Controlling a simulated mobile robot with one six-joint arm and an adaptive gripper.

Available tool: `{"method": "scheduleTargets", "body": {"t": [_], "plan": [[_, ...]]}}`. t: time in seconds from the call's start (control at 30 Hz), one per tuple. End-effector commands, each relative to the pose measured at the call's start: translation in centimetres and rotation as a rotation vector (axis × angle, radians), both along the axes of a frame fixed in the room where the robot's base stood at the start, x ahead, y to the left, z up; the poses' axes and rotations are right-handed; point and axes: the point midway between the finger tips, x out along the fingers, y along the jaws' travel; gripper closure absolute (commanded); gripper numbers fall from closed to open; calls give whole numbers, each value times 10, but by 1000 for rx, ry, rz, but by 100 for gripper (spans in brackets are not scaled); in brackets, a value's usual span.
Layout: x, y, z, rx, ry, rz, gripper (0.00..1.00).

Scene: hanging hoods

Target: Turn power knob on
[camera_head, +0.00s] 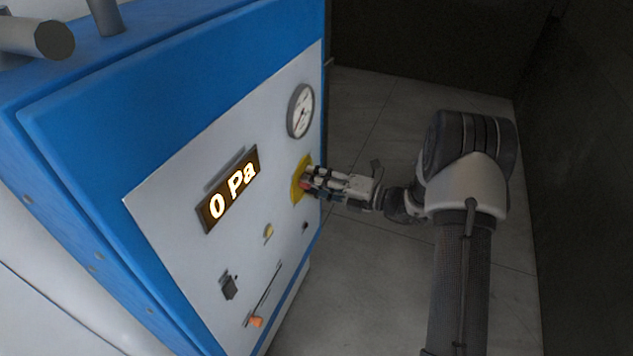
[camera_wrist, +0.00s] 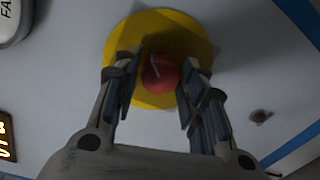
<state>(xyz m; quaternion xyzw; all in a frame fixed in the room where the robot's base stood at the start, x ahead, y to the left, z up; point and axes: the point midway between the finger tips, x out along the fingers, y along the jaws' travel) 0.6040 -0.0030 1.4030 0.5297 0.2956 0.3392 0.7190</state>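A red round knob (camera_wrist: 160,74) with a pale mark on its face sits on a yellow disc (camera_wrist: 193,36) on the grey panel. In the head view the yellow disc (camera_head: 297,184) is at the panel's right side, below the gauge, and my gripper (camera_head: 310,180) partly hides the red knob. In the wrist view my gripper (camera_wrist: 159,78) has one finger on each side of the red knob. The fingers are apart, with narrow gaps to the knob; contact cannot be told. A dark knob (camera_head: 229,288) is lower left on the panel. No power label is readable.
The blue-framed cabinet (camera_head: 170,75) carries a round gauge (camera_head: 300,110), a display (camera_head: 230,190) reading 0 Pa, a small yellow button (camera_head: 268,231) and a slider with an orange handle (camera_head: 257,321). A small dark red button (camera_wrist: 260,116) is right of the disc. Floor right of the cabinet is clear.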

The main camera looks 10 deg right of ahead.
Motion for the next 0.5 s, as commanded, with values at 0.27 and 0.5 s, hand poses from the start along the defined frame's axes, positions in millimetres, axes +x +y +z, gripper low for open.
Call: {"method": "scheduleTargets", "body": {"t": [0.27,0.5], "plan": [[0,0,0,-1,-1,0,45],[0,-1,0,-1,-1,0,45]]}}
